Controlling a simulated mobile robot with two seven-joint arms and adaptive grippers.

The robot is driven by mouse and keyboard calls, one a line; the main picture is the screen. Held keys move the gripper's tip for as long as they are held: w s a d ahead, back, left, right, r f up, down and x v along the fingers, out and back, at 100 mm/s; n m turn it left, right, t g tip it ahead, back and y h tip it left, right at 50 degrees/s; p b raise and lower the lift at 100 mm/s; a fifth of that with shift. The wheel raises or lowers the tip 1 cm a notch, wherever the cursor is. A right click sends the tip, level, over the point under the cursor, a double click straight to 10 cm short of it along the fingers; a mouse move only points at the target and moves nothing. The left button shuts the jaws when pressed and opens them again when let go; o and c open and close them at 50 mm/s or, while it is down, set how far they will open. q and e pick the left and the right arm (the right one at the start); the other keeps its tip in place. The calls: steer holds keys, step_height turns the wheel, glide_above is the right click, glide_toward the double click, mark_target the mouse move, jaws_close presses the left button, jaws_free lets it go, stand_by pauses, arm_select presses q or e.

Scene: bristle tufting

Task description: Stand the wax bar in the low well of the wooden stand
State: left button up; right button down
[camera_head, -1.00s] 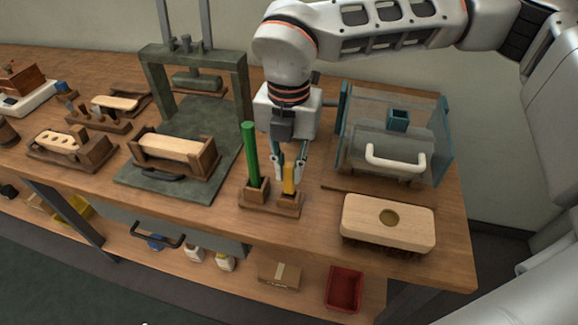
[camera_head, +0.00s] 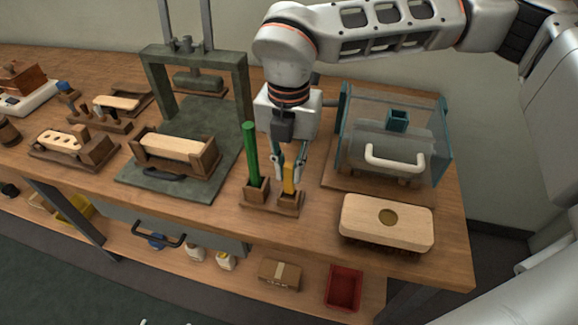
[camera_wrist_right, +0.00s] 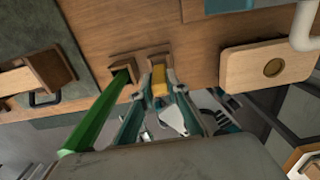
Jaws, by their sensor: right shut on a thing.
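The yellow wax bar (camera_head: 289,181) stands upright between the fingers of my right gripper (camera_head: 289,172), which is shut on it. Its lower end is at the low well of the wooden stand (camera_head: 270,206), on the stand's right side. How deep it sits in the well cannot be told. A tall green stick (camera_head: 250,155) stands in the stand's left well, close beside the gripper. The right wrist view shows the bar (camera_wrist_right: 159,82) between the fingers, in line with the low well (camera_wrist_right: 158,54).
A wooden brush block (camera_head: 388,222) lies right of the stand. A clear case with a white handle (camera_head: 395,160) stands behind it. A green press (camera_head: 150,80) with a wooden piece in a holder stands to the left. The table's front edge is close to the stand.

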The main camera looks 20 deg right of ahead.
mark_target(289, 191)
steer(key=shift+f, duration=0.2)
steer(key=shift+f, duration=0.35)
steer(key=shift+f, duration=0.65)
steer(key=shift+f, duration=0.35)
steer(key=shift+f, duration=0.35)
stand_by(0.3)
steer(key=c, duration=1.9)
jaws_free()
steer(key=o, duration=0.4)
steer(key=shift+o, duration=0.2)
